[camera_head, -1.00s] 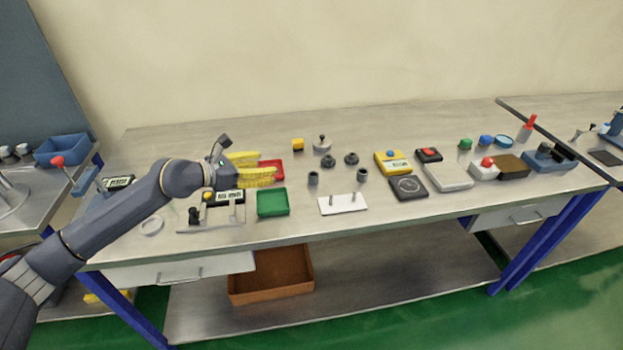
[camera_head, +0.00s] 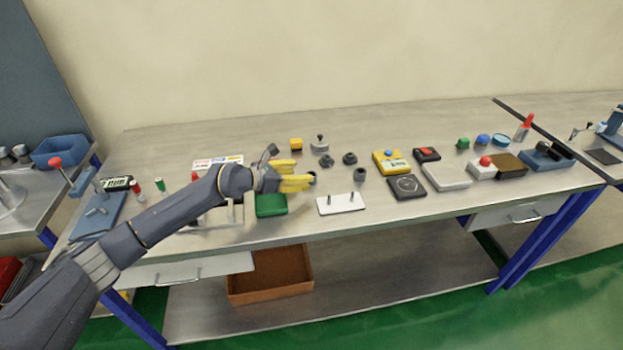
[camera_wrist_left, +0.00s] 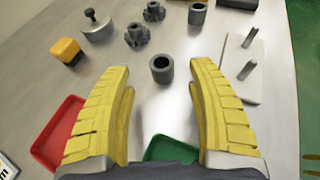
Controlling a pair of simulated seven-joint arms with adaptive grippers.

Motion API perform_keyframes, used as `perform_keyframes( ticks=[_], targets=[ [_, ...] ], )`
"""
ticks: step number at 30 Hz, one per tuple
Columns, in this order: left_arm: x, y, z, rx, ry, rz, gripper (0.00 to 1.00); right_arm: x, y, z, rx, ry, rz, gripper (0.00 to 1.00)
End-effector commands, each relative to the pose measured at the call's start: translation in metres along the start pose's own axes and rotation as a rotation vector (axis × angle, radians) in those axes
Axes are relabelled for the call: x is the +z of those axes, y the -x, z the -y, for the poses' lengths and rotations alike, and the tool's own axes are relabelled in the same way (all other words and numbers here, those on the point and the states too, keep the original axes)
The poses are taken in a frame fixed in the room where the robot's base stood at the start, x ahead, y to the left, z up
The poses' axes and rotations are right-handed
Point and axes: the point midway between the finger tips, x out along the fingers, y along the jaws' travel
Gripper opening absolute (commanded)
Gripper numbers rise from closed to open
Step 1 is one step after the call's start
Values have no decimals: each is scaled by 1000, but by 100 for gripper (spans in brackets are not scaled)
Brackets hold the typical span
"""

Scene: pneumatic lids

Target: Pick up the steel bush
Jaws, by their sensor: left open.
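Two grey, hollow cylindrical bushes stand upright on the bench. The nearer steel bush (camera_wrist_left: 161,71) lies ahead of and between the spread fingers in the left wrist view; in the head view its dark top (camera_head: 312,174) is partly hidden by the fingers. The second bush (camera_head: 360,174) stands further right and also shows near the top of the left wrist view (camera_wrist_left: 197,14). My left gripper (camera_head: 304,173) has yellow ribbed fingers, open and empty, close to the nearer bush. My right gripper is out of view.
A white plate with two pins (camera_head: 341,204) stands right of the gripper. A green tray (camera_head: 270,206) and a red tray (camera_wrist_left: 58,132) are close by. Two dark toothed gears (camera_head: 349,158), a knobbed weight (camera_head: 320,145) and a yellow block (camera_head: 296,143) stand behind.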

Motion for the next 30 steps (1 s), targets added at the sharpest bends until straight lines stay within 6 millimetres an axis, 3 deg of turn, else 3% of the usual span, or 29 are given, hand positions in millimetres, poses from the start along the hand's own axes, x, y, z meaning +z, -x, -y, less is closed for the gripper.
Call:
perform_keyframes(
  ticks=[5,18,28,30],
  targets=[
    [0,-7,1,-2,0,0,58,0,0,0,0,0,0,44],
    [-2,-52,2,-2,1,0,58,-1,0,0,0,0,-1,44],
    [-2,-55,2,-2,1,1,60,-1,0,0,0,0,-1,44],
    [-2,-55,2,-2,1,1,52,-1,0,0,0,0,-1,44]
  ],
)
